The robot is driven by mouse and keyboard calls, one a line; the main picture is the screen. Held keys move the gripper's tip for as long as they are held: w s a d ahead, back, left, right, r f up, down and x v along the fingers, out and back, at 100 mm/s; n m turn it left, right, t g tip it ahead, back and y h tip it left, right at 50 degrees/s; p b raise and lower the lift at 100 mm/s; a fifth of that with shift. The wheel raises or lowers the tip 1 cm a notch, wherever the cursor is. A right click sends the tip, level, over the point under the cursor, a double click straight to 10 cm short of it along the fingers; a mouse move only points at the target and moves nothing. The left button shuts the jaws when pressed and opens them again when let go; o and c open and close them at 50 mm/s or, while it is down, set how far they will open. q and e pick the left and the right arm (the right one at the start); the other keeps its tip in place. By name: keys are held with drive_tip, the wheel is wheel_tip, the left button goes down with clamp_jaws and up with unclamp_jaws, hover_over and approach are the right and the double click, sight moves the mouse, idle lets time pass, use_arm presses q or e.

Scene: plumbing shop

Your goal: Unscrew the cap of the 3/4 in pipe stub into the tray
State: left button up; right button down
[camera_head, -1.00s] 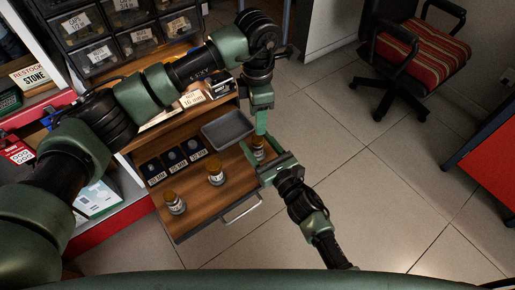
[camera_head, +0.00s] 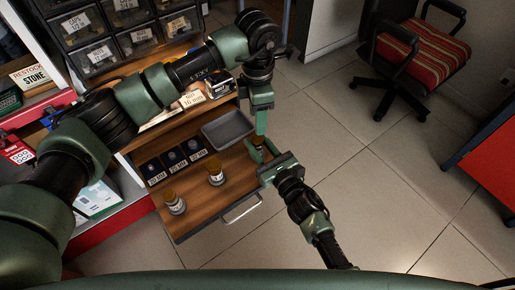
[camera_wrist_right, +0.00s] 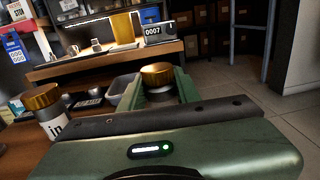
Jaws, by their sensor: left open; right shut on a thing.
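Pipe stubs with brass caps stand upright on a wooden board: one at the left (camera_head: 174,203), one in the middle (camera_head: 216,174), and one at the right end (camera_head: 257,141). Their size labels are too small to read. My right gripper (camera_head: 259,160) is shut around the body of the right-end stub. In the right wrist view, its brass cap (camera_wrist_right: 157,72) shows above my right fingers (camera_wrist_right: 161,92). My left gripper (camera_head: 260,123) is open and points down just above that stub; its fingertips partly overlap the cap. The grey tray (camera_head: 248,126) is empty, just left of my left gripper.
Three dark size cards (camera_head: 174,160) lie behind the stubs. A handle (camera_head: 243,209) is on the board's front edge. Labelled bins (camera_head: 127,40) stand at the back left. A chair (camera_head: 420,50) is at the upper right, with open floor between.

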sight(258, 139)
idle(0.8)
use_arm(q)
drive_tip(key=m, duration=0.6)
drive_tip(key=shift+r, duration=0.1)
drive_tip(key=m, duration=0.6)
drive_tip(key=shift+d+m, duration=0.1)
drive_tip(key=shift+m, duration=0.3)
drive_tip(key=m, duration=0.6)
drive_tip(key=shift+r+m, duration=0.1)
drive_tip(key=shift+m, duration=0.2)
drive_tip(key=m, duration=0.5)
drive_tip(key=f+m, duration=0.1)
drive_tip(key=m, duration=0.1)
drive_tip(key=shift+m, duration=0.3)
drive_tip(key=shift+f, duration=3.45)
